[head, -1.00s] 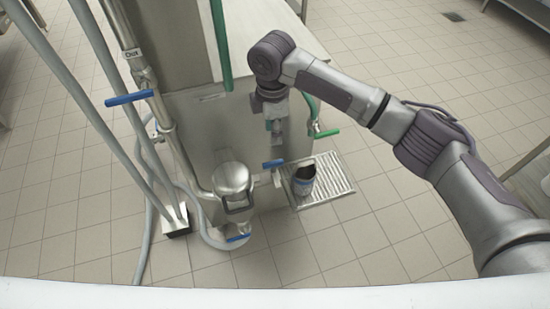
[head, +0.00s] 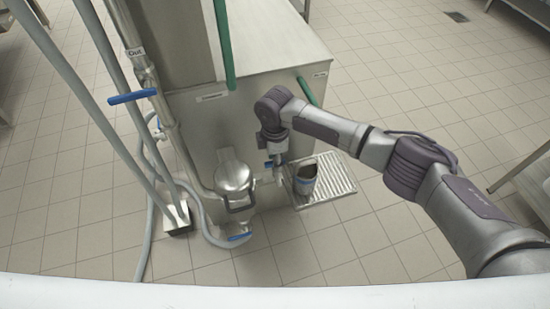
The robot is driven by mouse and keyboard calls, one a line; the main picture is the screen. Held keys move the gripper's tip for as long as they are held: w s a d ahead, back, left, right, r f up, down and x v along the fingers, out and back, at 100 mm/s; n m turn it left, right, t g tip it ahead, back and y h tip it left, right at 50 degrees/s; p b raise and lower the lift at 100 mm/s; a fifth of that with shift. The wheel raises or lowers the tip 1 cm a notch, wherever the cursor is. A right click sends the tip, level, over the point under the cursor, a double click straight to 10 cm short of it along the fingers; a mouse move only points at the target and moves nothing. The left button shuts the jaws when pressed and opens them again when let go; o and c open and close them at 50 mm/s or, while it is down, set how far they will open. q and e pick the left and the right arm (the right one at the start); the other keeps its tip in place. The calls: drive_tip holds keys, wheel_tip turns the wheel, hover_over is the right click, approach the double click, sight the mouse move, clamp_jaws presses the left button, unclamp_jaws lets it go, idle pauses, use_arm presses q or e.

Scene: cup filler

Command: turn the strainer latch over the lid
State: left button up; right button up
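The strainer is a shiny metal vessel with a rounded lid (head: 234,177), low in front of the metal cabinet. A dark, loop-shaped latch (head: 240,205) shows at the lid's front edge. My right gripper (head: 277,163) points down to the right of the lid, apart from it, close to a blue valve handle and a small spout. Its fingers are small and partly hidden, so I cannot tell whether they are open. My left gripper is not in view.
A dark cup (head: 305,178) stands on a slatted drip tray (head: 335,178) to the right. A blue lever (head: 240,237) sits below the strainer, another blue lever (head: 132,96) on the upper left pipe. A grey hose (head: 205,230) curves past the strainer's left.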

clamp_jaws()
drive_tip(key=shift+r, duration=0.1)
drive_tip(key=shift+s+a+r+m+p, duration=0.1)
drive_tip(key=shift+m+p, duration=1)
drive_tip(key=m+p, duration=0.3)
drive_tip(key=m, duration=0.1)
drive_tip(key=m+p, duration=0.3)
drive_tip(key=m, duration=0.2)
drive_tip(key=shift+m, duration=0.4)
drive_tip(key=m+p, duration=0.2)
drive_tip(key=m, duration=0.3)
drive_tip(key=shift+m, duration=0.3)
